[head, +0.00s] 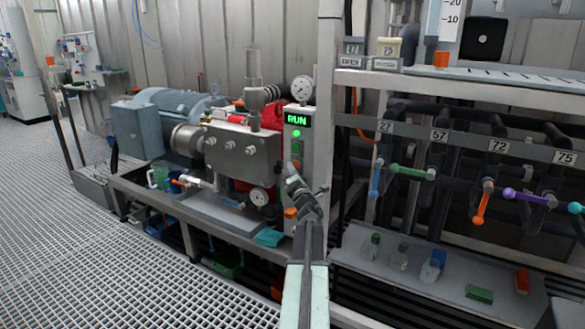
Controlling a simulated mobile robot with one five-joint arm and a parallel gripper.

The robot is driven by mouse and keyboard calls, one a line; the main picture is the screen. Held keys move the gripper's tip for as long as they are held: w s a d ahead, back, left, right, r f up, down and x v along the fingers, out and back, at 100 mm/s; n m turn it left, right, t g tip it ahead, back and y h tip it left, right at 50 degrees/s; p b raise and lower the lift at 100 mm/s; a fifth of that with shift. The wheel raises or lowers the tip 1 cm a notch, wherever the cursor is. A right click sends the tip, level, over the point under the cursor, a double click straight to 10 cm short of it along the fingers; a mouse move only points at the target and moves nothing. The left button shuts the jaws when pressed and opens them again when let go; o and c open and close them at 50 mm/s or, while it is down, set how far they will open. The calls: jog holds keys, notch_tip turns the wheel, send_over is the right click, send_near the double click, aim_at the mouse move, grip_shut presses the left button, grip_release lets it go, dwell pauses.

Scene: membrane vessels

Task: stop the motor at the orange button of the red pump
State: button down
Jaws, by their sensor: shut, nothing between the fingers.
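The red pump (271,116) stands on a frame at the centre, behind a steel block with a gauge. Its grey control box (297,105) has a display (297,120) that reads RUN in green. A lit green lamp (296,134) and another small round fitting (296,147) sit below the display. A small orange spot, perhaps the orange button (297,163), shows just above my gripper's tip and is partly hidden. My gripper (291,172) is shut and empty, in front of the box's lower half. I cannot tell whether it touches the box.
A blue-grey motor (172,110) stands left of the pump. A steel post (326,100) rises close to the right of the control box. A rack with coloured valve handles (408,171) is at right. An orange block (290,213) sits low near my arm. Grated floor (110,260) lies open at left.

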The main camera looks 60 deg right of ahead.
jog(key=shift+s+d+g, duration=0.3)
jog(key=shift+s+d, duration=0.25)
jog(key=shift+d, duration=0.05)
jog(key=shift+s+a+f, duration=0.4)
jog(key=shift+a, duration=0.35)
jog(key=a, duration=0.5)
jog(key=shift+w, duration=0.1)
dwell(0.5)
